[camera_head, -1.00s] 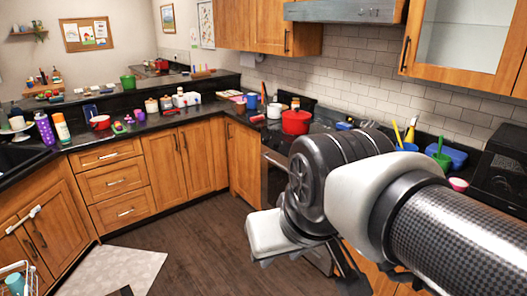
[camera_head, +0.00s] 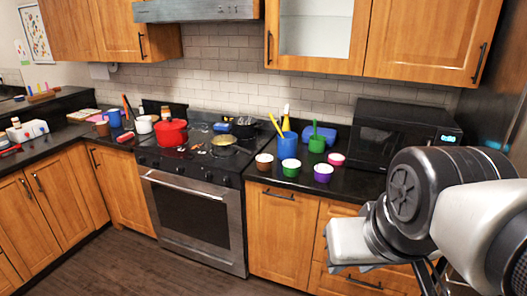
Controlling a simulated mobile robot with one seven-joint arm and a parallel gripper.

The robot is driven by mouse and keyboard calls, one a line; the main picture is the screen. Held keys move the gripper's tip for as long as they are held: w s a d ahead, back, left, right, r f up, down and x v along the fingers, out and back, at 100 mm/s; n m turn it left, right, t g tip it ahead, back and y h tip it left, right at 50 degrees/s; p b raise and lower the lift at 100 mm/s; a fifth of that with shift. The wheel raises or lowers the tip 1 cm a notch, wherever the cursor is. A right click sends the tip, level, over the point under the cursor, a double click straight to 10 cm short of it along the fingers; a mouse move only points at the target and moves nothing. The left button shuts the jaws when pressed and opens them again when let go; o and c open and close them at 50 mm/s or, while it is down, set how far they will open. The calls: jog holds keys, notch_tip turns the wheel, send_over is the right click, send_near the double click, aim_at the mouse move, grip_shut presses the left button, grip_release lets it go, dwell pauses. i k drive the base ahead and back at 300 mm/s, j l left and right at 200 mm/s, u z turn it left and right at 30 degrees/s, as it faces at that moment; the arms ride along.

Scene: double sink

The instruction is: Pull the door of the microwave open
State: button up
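The black microwave (camera_head: 398,130) stands on the dark counter at the right, below the wall cabinets. Its door looks shut, and a lit display shows at its right side. My gripper (camera_head: 432,274) is at the lower right of the view, in front of the drawers and below the counter top. It is apart from the microwave. My arm hides most of the gripper, so its fingers are hard to make out. My arm also stands in front of the area just below and right of the microwave.
Coloured cups (camera_head: 323,172), a blue utensil holder (camera_head: 287,145) and a green one (camera_head: 317,144) stand on the counter left of the microwave. A stove (camera_head: 195,210) with a red pot (camera_head: 171,132) is farther left. The dark floor (camera_head: 130,265) in front of it is clear.

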aim_at(374, 143)
jog(key=i+u, duration=0.15)
jog(key=i, duration=0.5)
jog(key=i+l+u, duration=0.1)
jog(key=i, duration=0.5)
jog(key=z, duration=1.35)
jog(key=i+l+z, duration=0.1)
jog(key=i+l, duration=0.15)
jog(key=i, duration=0.15)
jog(key=i+l+z, duration=0.15)
jog(key=i, duration=0.3)
